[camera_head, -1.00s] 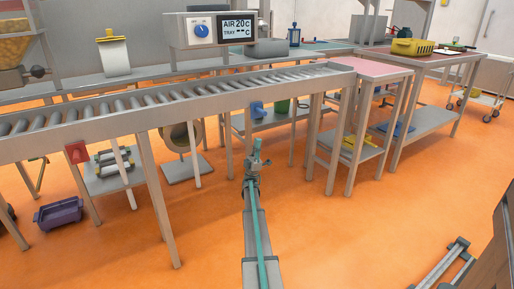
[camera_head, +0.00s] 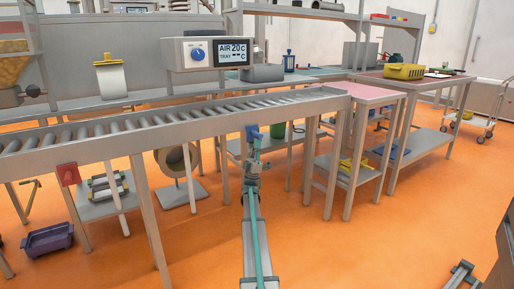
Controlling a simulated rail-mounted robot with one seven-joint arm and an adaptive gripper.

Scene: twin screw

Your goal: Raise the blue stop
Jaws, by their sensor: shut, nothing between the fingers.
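The blue stop (camera_head: 252,132) is a small blue block on the front side rail of the roller conveyor (camera_head: 190,126), towards its right end. My gripper (camera_head: 257,145) is at the end of my arm in the middle of the picture. It points up and away, with its tips just below the blue stop in the picture. The fingers look shut and hold nothing. The tips overlap or nearly meet the stop's lower edge, and I cannot tell whether they touch it.
A red stop (camera_head: 69,174) hangs on the same rail at the left. A display box (camera_head: 205,53) stands behind the rollers. A pink-topped table (camera_head: 375,94) adjoins the conveyor's right end. A purple crate (camera_head: 48,240) lies on the floor at left.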

